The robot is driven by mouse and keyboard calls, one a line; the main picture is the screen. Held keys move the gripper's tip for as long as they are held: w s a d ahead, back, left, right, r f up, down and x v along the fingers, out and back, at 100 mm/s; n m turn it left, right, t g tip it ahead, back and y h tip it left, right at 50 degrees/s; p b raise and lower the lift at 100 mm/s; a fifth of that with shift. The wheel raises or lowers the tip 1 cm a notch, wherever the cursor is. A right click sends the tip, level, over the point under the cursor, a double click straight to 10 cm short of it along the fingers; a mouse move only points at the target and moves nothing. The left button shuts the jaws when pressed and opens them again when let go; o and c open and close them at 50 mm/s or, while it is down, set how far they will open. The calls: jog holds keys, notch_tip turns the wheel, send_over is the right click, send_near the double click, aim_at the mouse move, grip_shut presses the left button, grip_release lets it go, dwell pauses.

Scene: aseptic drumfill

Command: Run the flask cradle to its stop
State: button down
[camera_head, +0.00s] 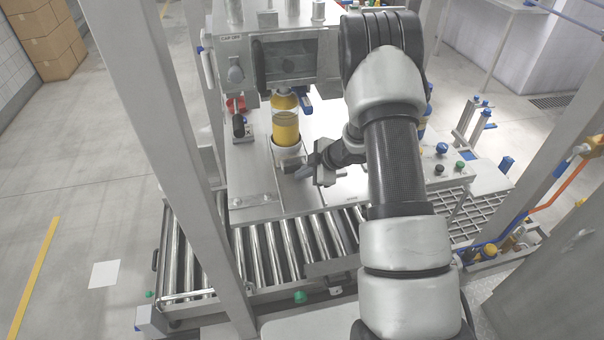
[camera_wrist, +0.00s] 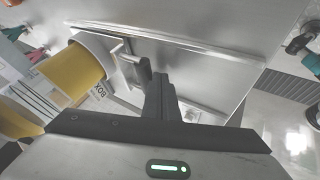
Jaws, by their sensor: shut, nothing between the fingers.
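A flask of yellow liquid (camera_head: 286,127) stands upright in the pale flask cradle (camera_head: 287,153) on the steel worktop, below a grey machine housing. In the wrist view the yellow flask (camera_wrist: 68,77) sits at the upper left, with the cradle's pale ring (camera_wrist: 97,45) around its end and a small metal handle (camera_wrist: 122,48) beside it. My gripper (camera_head: 304,171) is low over the worktop, just right of the cradle's front. Its fingers (camera_wrist: 161,84) are shut and empty, close to the handle's end. I cannot tell whether they touch it.
A roller conveyor (camera_head: 290,245) runs in front of the worktop (camera_head: 253,185). The grey machine housing (camera_head: 290,60) overhangs the flask. An upright post (camera_head: 165,130) stands left. The worktop's left front is mostly bare.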

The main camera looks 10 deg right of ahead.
jog(key=p+v, duration=0.2)
jog(key=v, duration=1.5)
jog(key=w+d+r+m+t+h, duration=0.2)
jog(key=r, duration=0.5)
jog(key=w+d+r+m+t+h, duration=0.1)
jog(key=w+r+m+t+h, duration=0.1)
jog(key=r, duration=0.5)
jog(key=s+d+r+m+h+p, duration=0.15)
jog(key=s+r+m+h, duration=0.3)
jog(key=r, duration=0.45)
jog(key=s+a+r+m+g+y, duration=0.1)
jog(key=s+a+m, duration=0.3)
jog(key=s, duration=0.8)
jog(key=s+a+r+m+g+y, duration=0.1)
jog(key=s+a+m+g+y, duration=0.1)
jog(key=s+a, duration=0.7)
jog(key=s+m+g, duration=0.1)
jog(key=s+m, duration=0.1)
jog(key=s, duration=0.2)
jog(key=shift+a+g, duration=0.2)
jog(key=shift+g, duration=0.1)
